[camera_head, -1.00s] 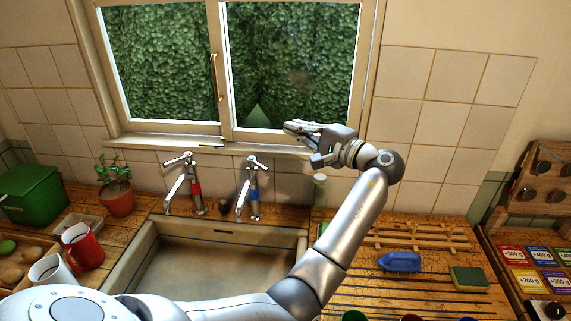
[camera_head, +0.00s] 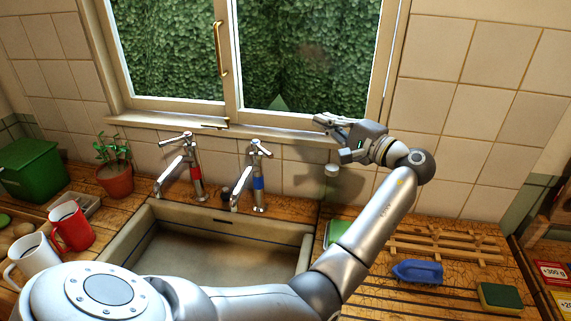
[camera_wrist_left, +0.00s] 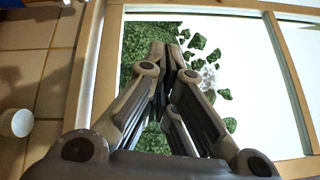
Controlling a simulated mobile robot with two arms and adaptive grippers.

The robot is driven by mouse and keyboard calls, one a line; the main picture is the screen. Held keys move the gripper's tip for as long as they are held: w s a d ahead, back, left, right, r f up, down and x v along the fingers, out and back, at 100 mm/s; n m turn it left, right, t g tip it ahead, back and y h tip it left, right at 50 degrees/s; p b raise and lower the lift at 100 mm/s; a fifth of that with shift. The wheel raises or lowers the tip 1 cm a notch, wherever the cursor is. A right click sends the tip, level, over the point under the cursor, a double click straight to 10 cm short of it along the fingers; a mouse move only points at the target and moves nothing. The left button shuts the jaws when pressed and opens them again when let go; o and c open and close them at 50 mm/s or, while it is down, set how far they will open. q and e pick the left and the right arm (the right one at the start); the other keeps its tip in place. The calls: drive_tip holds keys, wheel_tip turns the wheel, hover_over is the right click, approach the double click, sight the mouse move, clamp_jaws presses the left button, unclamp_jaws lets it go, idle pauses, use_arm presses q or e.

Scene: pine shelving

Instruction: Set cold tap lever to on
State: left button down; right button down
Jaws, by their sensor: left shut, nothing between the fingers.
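The cold tap (camera_head: 257,184) with a blue band stands at the back right of the sink, and its chrome lever (camera_head: 260,147) is at the top. The hot tap (camera_head: 195,173) with a red band stands to its left. My left gripper (camera_head: 320,124) is shut and empty, in front of the window sill, up and to the right of the cold tap and apart from it. The left wrist view shows its fingers (camera_wrist_left: 164,52) closed together against the window; no tap can be made out there. My right gripper is not in view.
The sink (camera_head: 305,243) lies below the taps. A potted plant (camera_head: 115,180), red mug (camera_head: 73,228) and white mug (camera_head: 32,262) stand at the left. A wooden rack (camera_head: 440,247), blue brush-like item (camera_head: 418,272) and sponge (camera_head: 499,297) lie at the right.

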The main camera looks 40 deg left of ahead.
use_arm(q)
wheel_tip(320, 180, down, 14)
drive_tip(key=b, duration=1.3)
drive_tip(key=s+a+r+p, duration=0.1)
drive_tip(key=a+p, duration=0.4)
drive_tip(key=a, duration=0.6)
drive_tip(key=shift+s+a+p, duration=0.15)
drive_tip(key=shift+s+p, duration=0.25)
drive_tip(key=shift+s, duration=0.35)
